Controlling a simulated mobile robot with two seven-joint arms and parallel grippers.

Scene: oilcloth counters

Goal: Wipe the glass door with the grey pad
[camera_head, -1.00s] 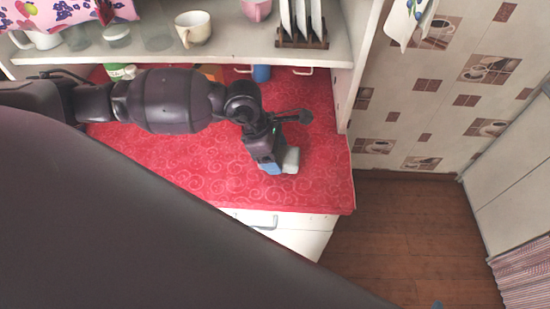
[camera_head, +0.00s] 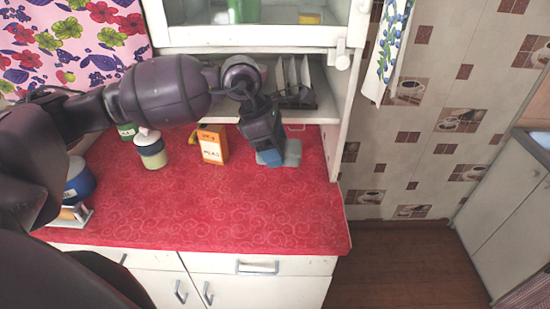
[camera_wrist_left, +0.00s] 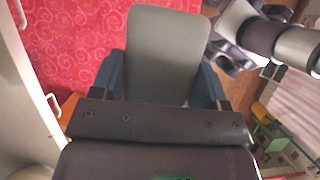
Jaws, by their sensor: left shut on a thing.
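The glass door (camera_head: 195,38) has a white frame and stands at the top of the head view, on the cabinet above the open shelf. My left gripper (camera_head: 271,157) is below the door in this view, over the rear right of the red counter. It is shut on the grey pad (camera_head: 293,153), which sticks out beyond its blue fingertips. In the left wrist view the pad (camera_wrist_left: 166,50) is flat, with a finger on each side. The pad is apart from the glass. My right gripper cannot be made out.
An orange carton (camera_head: 212,145) and a lidded jar (camera_head: 151,150) stand on the red counter (camera_head: 220,215), left of the gripper. A dish rack (camera_head: 297,95) is on the shelf behind it. A patterned towel (camera_head: 388,55) hangs right of the cabinet. The front of the counter is clear.

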